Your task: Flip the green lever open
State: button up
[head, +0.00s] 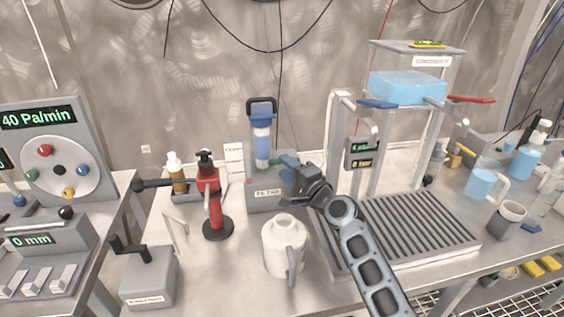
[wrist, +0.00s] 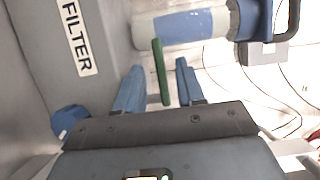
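The green lever (wrist: 160,72) is a thin bar on the filter unit, and in the wrist view its end lies between my gripper's two blue fingers. In the head view the lever (head: 289,160) shows at the right of the blue-topped filter cartridge (head: 262,140), partly hidden by my gripper. My gripper (wrist: 158,82) is open, with a gap visible on both sides of the lever. In the head view my gripper (head: 291,182) is at the right side of the grey box labelled FILTER (head: 266,202).
A white jug (head: 284,246) stands in front of the filter box. A red pump-like device (head: 213,205) is to the left. A slatted grey tray (head: 415,230) under a metal stand is to the right. A blue part (wrist: 70,119) sits beside my gripper.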

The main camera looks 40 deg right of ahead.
jog(key=shift+x, duration=1.25)
jog(key=shift+c, duration=0.4)
grip_shut()
